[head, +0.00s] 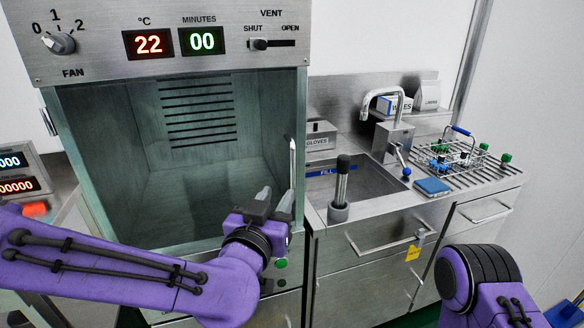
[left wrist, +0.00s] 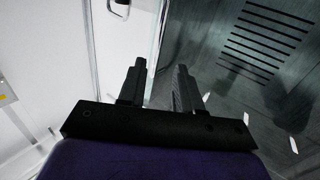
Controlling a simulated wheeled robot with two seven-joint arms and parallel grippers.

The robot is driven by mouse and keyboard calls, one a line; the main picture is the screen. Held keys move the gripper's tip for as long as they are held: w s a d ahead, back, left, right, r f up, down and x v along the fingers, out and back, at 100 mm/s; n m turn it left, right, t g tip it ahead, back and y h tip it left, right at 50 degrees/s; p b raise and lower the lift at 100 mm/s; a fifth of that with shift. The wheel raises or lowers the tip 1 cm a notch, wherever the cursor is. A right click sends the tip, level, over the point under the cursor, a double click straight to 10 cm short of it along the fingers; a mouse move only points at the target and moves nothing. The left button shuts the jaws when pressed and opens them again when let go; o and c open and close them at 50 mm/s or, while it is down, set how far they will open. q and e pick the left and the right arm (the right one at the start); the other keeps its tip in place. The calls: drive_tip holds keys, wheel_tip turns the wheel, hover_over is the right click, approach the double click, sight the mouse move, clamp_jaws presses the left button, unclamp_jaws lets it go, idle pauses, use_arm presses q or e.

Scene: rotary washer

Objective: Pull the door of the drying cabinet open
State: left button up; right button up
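The drying cabinet (head: 75,150) stands at the left in the head view, with a grey slotted back wall inside. Its door front (head: 190,190) looks like clear, greenish glass and appears closed. A slim upright bar handle (head: 292,160) is at the front's right side. My left gripper (head: 272,204) is at the handle's lower end, fingers apart. In the left wrist view, the open fingers (left wrist: 161,68) show nothing clearly clamped; a pale upright edge (left wrist: 158,45) lies behind their gap. Contact with the handle cannot be told. My right gripper is outside the views.
The control panel (head: 165,42) sits above the cabinet opening. At the right is a steel counter with a sink (head: 345,188), a tap (head: 385,100), a wire rack (head: 455,155) and a blue sponge (head: 432,186). Drawers (head: 375,235) lie below. A device (head: 20,175) stands at the far left.

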sight(291, 172)
use_arm(q)
drive_tip(key=x, duration=0.3)
drive_tip(key=p+x, duration=0.1)
drive_tip(key=x, duration=0.3)
drive_tip(key=p+x, duration=0.1)
drive_tip(key=x, duration=0.2)
drive_tip(key=shift+w+d+r, duration=0.2)
drive_tip(key=shift+w+r, duration=0.05)
drive_tip(key=shift+r, duration=0.1)
clamp_jaws()
